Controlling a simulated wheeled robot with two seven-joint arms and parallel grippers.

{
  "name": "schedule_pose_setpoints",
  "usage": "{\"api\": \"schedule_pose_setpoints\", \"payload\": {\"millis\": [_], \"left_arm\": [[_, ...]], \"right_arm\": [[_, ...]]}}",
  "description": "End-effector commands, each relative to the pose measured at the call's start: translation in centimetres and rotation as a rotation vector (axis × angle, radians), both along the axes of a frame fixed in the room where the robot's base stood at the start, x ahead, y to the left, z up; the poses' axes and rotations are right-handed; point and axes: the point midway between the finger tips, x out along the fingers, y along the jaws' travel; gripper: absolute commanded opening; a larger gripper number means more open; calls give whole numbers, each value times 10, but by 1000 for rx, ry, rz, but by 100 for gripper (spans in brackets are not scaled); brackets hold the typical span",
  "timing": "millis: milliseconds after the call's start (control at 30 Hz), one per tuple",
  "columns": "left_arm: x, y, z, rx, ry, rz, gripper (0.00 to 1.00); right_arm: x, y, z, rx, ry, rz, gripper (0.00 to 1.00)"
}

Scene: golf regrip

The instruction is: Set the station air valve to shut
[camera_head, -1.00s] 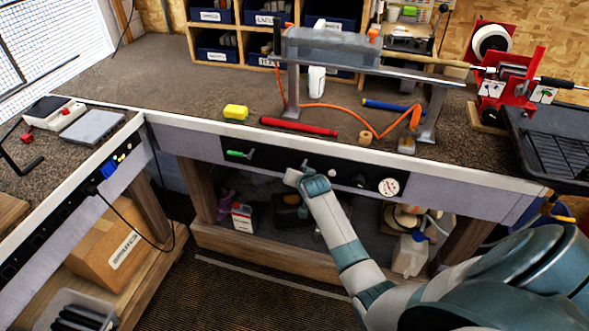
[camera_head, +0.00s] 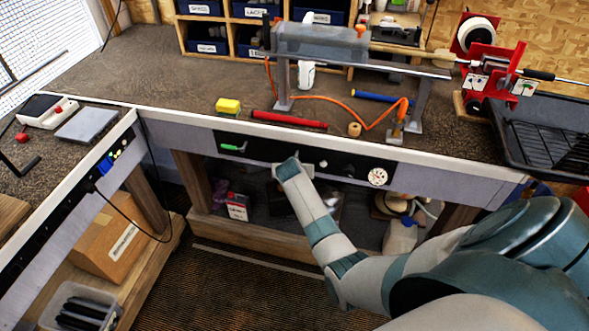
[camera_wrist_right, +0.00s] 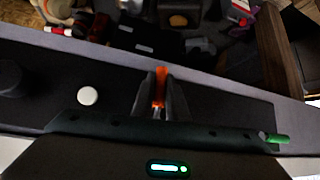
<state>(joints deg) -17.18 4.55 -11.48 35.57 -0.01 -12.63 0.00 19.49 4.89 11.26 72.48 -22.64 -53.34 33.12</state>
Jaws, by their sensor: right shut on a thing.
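The dark control panel (camera_head: 262,155) runs along the front of the bench. A green lever (camera_head: 232,148) lies sideways at its left part and also shows in the right wrist view (camera_wrist_right: 277,138). My right gripper (camera_wrist_right: 160,90) is at the panel between the green lever and a white round knob (camera_wrist_right: 87,95). Its fingers are shut on an orange lever (camera_wrist_right: 160,88), which points straight out between them. In the head view my wrist hides this lever. I cannot read which control is the air valve. My left gripper is out of view.
A pressure gauge (camera_head: 378,177) sits at the panel's right, beside a black knob (camera_head: 348,170). Open shelf space lies below the panel.

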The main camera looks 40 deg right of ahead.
Motion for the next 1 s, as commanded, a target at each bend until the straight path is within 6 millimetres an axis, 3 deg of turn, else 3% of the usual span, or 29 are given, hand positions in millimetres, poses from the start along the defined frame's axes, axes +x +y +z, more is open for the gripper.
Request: {"api": "schedule_pose_setpoints", "payload": {"millis": [133,167,233,733,1000], "left_arm": [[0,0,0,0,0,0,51],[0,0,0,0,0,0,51],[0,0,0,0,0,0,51],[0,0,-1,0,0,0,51],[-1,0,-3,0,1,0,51]], "right_arm": [[-1,0,-1,-1,5,1,0],[-1,0,-1,-1,5,1,15],[-1,0,-1,-2,4,1,32],[-3,2,3,1,1,0,32],[-15,12,18,0,-1,1,32]]}}
